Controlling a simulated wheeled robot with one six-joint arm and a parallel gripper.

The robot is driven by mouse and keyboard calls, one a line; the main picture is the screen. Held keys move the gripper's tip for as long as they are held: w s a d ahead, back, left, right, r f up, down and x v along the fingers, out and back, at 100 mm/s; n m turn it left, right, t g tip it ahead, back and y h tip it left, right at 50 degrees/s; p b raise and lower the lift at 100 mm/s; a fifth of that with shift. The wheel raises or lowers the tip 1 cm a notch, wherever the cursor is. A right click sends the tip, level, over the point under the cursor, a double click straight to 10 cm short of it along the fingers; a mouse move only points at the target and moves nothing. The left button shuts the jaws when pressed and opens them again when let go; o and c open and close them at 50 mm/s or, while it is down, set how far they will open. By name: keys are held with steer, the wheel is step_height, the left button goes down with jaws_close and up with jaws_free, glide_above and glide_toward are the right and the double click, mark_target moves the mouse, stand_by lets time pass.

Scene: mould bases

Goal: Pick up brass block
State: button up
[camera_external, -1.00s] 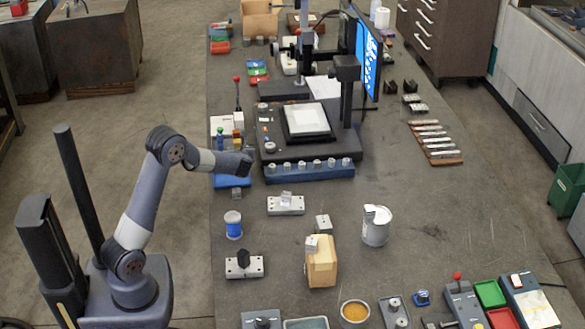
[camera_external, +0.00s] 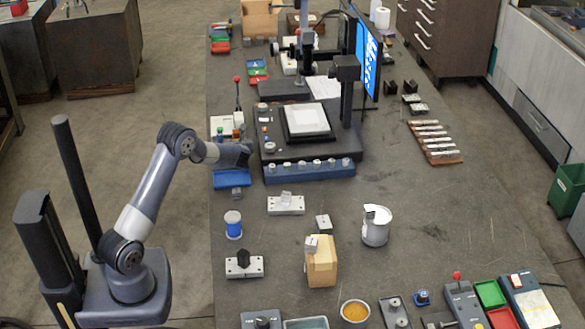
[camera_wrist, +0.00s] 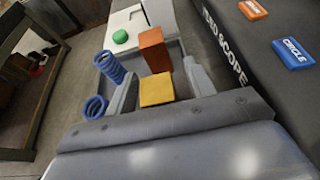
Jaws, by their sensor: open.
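The brass block is a yellow, square-topped block (camera_wrist: 157,90) in the wrist view, low between the two grey fingers of my gripper (camera_wrist: 162,70). The fingers are open, one on each side of it; I cannot tell whether either touches it. A taller copper-orange block (camera_wrist: 154,48) stands just beyond it. In the external view my gripper (camera_external: 247,152) is over the table's left side, beside the dark scope base. The brass block cannot be made out clearly there.
Two blue coil springs (camera_wrist: 111,67) lie left of my gripper, and a green button (camera_wrist: 120,37) is beyond. The dark scope base (camera_wrist: 245,35) rises close on the right, with an orange tag (camera_wrist: 253,10) and a blue tag (camera_wrist: 293,54). A blue tray (camera_external: 232,179) lies below my gripper.

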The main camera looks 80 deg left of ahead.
steer(key=shift+c, duration=0.5)
jaws_close()
steer(key=shift+r, duration=0.1)
steer(key=shift+r, duration=0.1)
